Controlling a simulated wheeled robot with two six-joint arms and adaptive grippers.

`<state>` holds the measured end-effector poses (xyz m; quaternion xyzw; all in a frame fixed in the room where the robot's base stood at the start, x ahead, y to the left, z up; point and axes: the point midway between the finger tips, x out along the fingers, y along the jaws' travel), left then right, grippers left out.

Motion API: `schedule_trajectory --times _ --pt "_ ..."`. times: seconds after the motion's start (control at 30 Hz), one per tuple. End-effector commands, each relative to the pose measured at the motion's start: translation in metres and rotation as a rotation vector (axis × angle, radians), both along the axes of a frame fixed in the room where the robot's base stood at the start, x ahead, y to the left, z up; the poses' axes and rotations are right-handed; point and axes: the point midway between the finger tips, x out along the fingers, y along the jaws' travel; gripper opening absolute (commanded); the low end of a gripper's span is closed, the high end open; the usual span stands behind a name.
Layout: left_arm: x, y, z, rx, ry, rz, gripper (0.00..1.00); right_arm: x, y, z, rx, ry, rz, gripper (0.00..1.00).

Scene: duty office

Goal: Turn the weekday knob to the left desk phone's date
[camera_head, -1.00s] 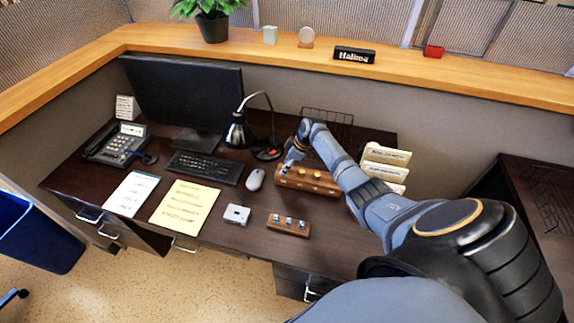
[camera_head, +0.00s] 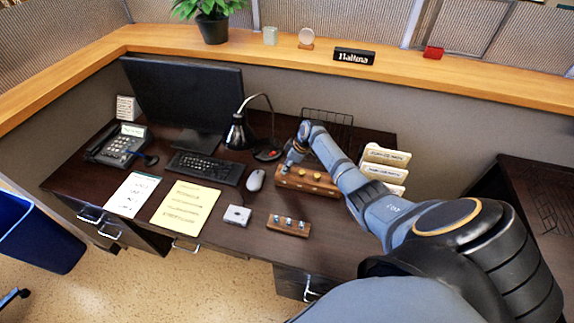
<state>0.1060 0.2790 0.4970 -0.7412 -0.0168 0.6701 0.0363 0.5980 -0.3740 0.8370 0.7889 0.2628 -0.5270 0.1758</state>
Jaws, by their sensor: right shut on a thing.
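The desk phone (camera_head: 119,144) stands at the left of the dark desk; its small screen (camera_head: 133,130) is too small to read. A wooden box with brass knobs (camera_head: 318,181) sits at the desk's middle right. My right gripper (camera_head: 287,166) reaches down to the box's left end and is shut on a knob there, which it mostly hides. I cannot read any marks around the knobs. A smaller wooden block with several metal switches (camera_head: 288,226) lies in front. My left gripper is not in view.
A black lamp (camera_head: 238,133), mouse (camera_head: 255,180) and keyboard (camera_head: 206,167) lie left of the box. A white sheet (camera_head: 132,194), yellow sheet (camera_head: 184,208) and small white device (camera_head: 237,215) lie in front. A file rack (camera_head: 384,165) stands right of my forearm.

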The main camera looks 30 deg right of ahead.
Motion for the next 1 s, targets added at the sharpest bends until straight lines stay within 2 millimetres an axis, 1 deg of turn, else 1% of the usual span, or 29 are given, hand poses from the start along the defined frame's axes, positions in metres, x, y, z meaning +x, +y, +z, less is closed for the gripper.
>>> schedule_trajectory --times 0.03,0.17,0.5,0.8,1.0 --pt "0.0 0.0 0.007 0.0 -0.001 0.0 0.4 -0.001 0.0 0.003 0.0 0.003 -0.022 0.0" --pt "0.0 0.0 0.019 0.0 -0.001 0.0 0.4 -0.001 0.001 0.004 -0.001 0.002 -0.111 0.0" --pt "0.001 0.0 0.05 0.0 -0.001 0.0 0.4 -0.002 0.003 0.004 0.001 0.001 -0.398 0.0" --pt "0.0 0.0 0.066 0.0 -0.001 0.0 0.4 -0.002 0.004 0.002 0.0 0.001 -0.6 0.0" --pt "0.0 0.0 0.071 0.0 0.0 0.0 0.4 -0.002 0.004 0.001 0.0 0.001 -0.682 0.0"
